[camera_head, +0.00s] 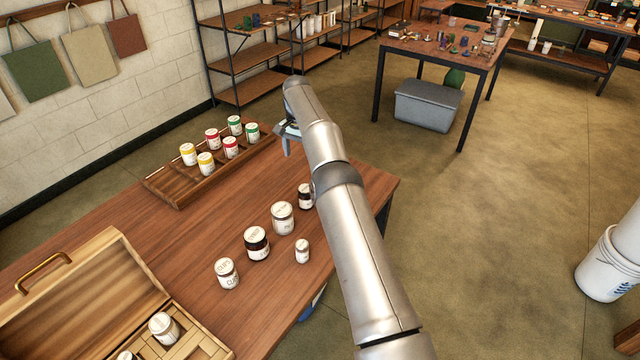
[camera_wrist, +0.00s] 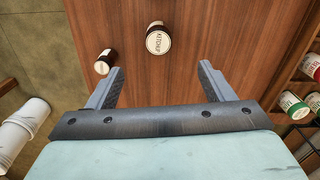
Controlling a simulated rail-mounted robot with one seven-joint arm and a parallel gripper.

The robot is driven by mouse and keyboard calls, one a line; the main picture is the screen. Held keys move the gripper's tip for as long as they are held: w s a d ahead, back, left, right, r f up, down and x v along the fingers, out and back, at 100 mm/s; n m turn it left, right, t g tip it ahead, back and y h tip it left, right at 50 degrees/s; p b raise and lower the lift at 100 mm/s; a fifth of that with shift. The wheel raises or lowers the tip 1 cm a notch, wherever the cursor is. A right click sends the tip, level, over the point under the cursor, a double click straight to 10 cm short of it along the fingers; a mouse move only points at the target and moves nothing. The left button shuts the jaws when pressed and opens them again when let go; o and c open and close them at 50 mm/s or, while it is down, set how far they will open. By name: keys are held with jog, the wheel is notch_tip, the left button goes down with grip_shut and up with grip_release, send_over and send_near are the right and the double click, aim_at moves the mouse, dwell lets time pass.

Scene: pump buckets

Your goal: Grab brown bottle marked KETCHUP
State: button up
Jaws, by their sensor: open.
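In the wrist view a round jar with a pale lid marked KETCHUP (camera_wrist: 158,41) stands on the brown wooden table, a little beyond and between my fingertips. Brown shows at the far side of its body. My gripper (camera_wrist: 160,68) is open and empty, with both fingers apart and not touching the jar. In the head view my gripper (camera_head: 289,132) is partly hidden by my arm, over the table's far part. A jar there (camera_head: 282,217) looks to be the same one, but its label is too small to read surely.
A smaller dark brown jar (camera_wrist: 104,62) stands left of the KETCHUP jar; it is beside my arm in the head view (camera_head: 306,196). More jars stand nearer, including a dark one (camera_head: 257,243). A wooden rack (camera_head: 170,187) holds several coloured jars. An open wooden case (camera_head: 95,290) lies front left.

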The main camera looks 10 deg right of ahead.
jog(key=f+b, duration=0.3)
jog(key=f, duration=0.1)
jog(key=f+b, duration=0.3)
jog(key=d+f+b, duration=0.1)
jog(key=f+b, duration=0.2)
jog(key=f, duration=0.1)
jog(key=shift+w+f+b, duration=0.15)
jog(key=shift+f+b, duration=0.2)
jog(key=shift+b, duration=0.05)
jog(key=shift+f, duration=3.15)
jog(key=c, duration=1.2)
jog(key=shift+r, duration=0.1)
